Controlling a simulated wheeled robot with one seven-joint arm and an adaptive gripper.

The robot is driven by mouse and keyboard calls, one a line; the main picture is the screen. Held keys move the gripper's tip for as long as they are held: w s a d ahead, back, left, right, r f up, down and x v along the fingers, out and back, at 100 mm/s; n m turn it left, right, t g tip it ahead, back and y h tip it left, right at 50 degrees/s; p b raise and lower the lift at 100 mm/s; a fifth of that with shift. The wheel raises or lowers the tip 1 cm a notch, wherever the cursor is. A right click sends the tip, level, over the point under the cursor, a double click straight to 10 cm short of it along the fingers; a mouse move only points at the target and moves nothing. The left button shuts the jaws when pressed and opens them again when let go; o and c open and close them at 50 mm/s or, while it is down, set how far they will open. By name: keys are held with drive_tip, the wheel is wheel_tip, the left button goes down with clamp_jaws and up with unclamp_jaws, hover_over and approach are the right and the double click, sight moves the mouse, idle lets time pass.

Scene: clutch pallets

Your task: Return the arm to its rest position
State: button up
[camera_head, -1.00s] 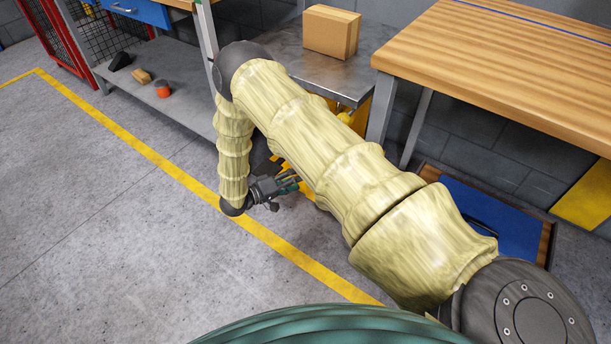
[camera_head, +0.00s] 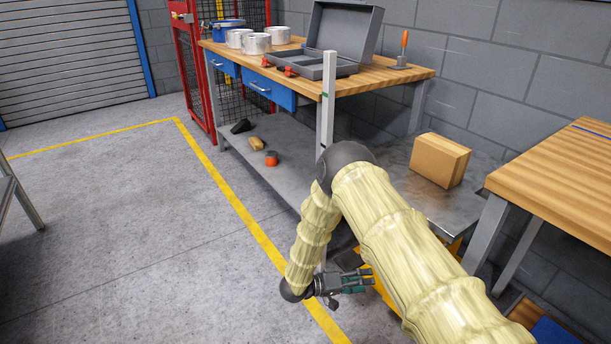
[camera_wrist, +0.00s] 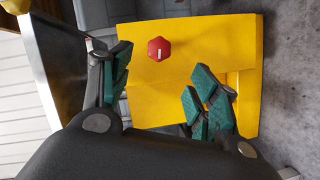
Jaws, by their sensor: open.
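My gripper (camera_head: 356,281) is at the end of my bent, yellow-sleeved arm, low down beside the metal-topped cart. It points to the right in the head view. In the wrist view my gripper (camera_wrist: 155,95) has its two green-padded fingers spread apart with nothing between them. Beyond the fingers is a yellow panel (camera_wrist: 150,70) with a red hexagonal knob (camera_wrist: 159,48) on it. I cannot tell how far the fingertips are from the panel.
A cardboard box (camera_head: 440,160) sits on the metal cart top (camera_head: 400,185). A workbench (camera_head: 385,82) with a lower shelf (camera_head: 290,165) stands behind, and another wooden table (camera_head: 570,170) is at the right.

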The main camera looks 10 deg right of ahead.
drive_tip(key=s+a+f+n+t+y, duration=0.1)
drive_tip(key=s+f+n+t+y, duration=0.4)
drive_tip(key=s+f+y, duration=0.6)
drive_tip(key=s+a+r+g+y, duration=0.1)
drive_tip(key=s+a+g+y, duration=0.1)
drive_tip(key=s, duration=0.8)
drive_tip(key=s+a+r+m+g+y, duration=0.1)
drive_tip(key=s+a+g+y, duration=0.15)
drive_tip(key=s, duration=0.65)
drive_tip(key=s+a+r+g+y, duration=0.1)
drive_tip(key=s+a+r, duration=0.15)
drive_tip(key=s, duration=0.75)
wheel_tip(320, 180, up, 25)
drive_tip(key=w+p, duration=0.1)
drive_tip(key=p, duration=2.5)
drive_tip(key=shift+r+p, duration=0.2)
drive_tip(key=shift+p, duration=0.2)
